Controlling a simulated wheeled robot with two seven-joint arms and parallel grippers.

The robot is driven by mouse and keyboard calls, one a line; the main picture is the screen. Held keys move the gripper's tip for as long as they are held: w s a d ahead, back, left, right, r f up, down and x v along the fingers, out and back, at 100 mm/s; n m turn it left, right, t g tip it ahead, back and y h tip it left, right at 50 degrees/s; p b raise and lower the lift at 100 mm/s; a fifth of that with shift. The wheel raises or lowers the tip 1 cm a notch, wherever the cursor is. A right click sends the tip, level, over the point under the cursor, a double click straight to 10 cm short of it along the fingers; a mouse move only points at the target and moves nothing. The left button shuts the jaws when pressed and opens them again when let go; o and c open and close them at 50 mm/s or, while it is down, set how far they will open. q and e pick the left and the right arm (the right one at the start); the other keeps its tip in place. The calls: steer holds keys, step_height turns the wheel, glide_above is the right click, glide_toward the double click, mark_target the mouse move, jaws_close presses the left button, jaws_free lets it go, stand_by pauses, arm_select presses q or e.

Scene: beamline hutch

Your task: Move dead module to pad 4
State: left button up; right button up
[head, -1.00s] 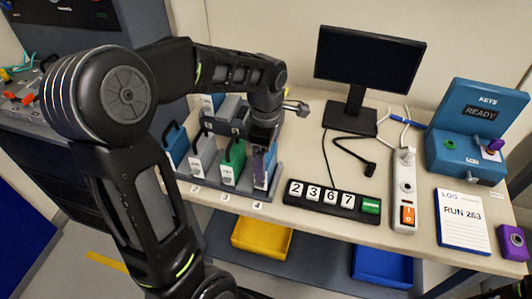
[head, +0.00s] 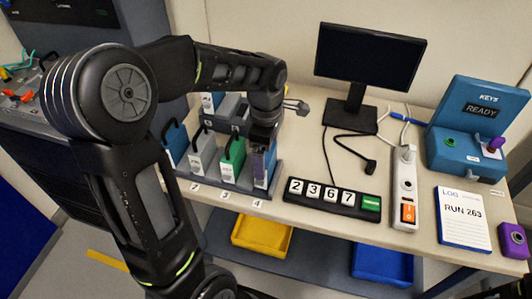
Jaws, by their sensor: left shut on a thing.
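My left gripper (head: 264,144) points down over the front right of the module rack, above the number 4 label (head: 257,203). It is shut on a blue module (head: 270,172) with a pale face in that place; purple shows between the fingers and the module. The gripper hides the module's top, and I cannot tell whether it is fully seated or which module is the dead one. A green module (head: 232,163) stands left of it at 3, and a grey module (head: 202,155) at 2. My right gripper is not in view.
A number strip reading 2367 (head: 330,197), a power strip (head: 404,185), a log sheet (head: 464,220) and a blue key box (head: 470,130) lie to the right. A monitor (head: 368,58) stands behind.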

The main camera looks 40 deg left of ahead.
arm_select(q)
steer(key=shift+f+b, duration=0.3)
steer(key=shift+f, duration=0.05)
stand_by(0.4)
steer(key=o, duration=1.3)
step_height(320, 180, up, 8)
steer(key=shift+f, duration=0.1)
